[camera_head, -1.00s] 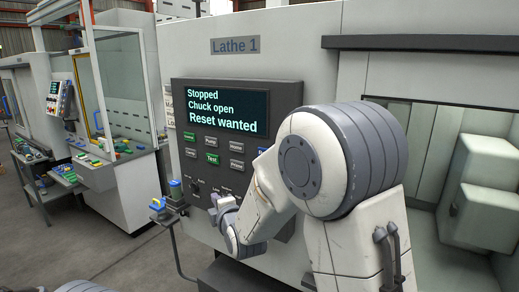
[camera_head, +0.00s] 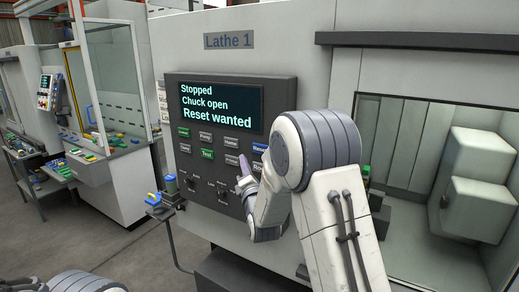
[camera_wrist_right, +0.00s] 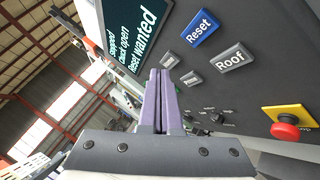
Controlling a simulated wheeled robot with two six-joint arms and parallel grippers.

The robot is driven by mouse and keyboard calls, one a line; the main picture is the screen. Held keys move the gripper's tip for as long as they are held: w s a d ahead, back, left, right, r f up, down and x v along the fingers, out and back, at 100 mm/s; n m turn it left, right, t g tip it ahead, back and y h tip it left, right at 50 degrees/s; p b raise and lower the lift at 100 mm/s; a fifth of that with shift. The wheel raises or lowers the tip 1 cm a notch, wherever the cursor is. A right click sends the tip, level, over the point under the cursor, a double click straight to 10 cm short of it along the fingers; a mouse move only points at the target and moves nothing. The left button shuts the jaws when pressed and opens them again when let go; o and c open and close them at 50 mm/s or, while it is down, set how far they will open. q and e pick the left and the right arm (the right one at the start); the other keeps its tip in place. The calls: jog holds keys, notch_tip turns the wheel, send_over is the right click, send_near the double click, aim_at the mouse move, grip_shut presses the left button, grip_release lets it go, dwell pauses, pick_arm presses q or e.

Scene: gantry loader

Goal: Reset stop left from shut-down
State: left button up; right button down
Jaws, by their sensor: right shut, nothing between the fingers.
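The Lathe 1 control panel (camera_head: 215,87) has a dark screen (camera_head: 221,107) reading "Stopped, Chuck open, Reset wanted". The blue Reset button (camera_head: 261,149) is at the right of the upper button row, partly behind my right arm; it shows whole in the right wrist view (camera_wrist_right: 199,27). A red stop knob (camera_wrist_right: 285,131) on a yellow plate shows only in the right wrist view. My right gripper (camera_head: 241,160) is shut and empty, its purple fingers (camera_wrist_right: 160,78) pointing toward the panel, left of and below Reset in the head view. Contact cannot be told. My left gripper is out of view.
A grey Roof button (camera_wrist_right: 232,57) sits close to Reset. A green Test button (camera_head: 207,154) and small switches share the panel. The lathe's open bay (camera_head: 430,170) is at the right. A cluttered bench (camera_head: 40,170) stands at the far left.

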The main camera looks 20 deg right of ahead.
aim_at(255, 146)
jog(key=shift+w+d, duration=1.1)
jog(key=shift+d, duration=0.3)
jog(key=shift+w+d, duration=1.05)
jog(key=shift+d, duration=0.3)
jog(key=shift+w+d+f, duration=0.1)
jog(key=shift+w+d, duration=0.05)
jog(key=shift+d, duration=0.05)
jog(key=shift+w+d+b, duration=0.1)
jog(key=shift+d+b, duration=0.05)
jog(key=shift+b, duration=0.2)
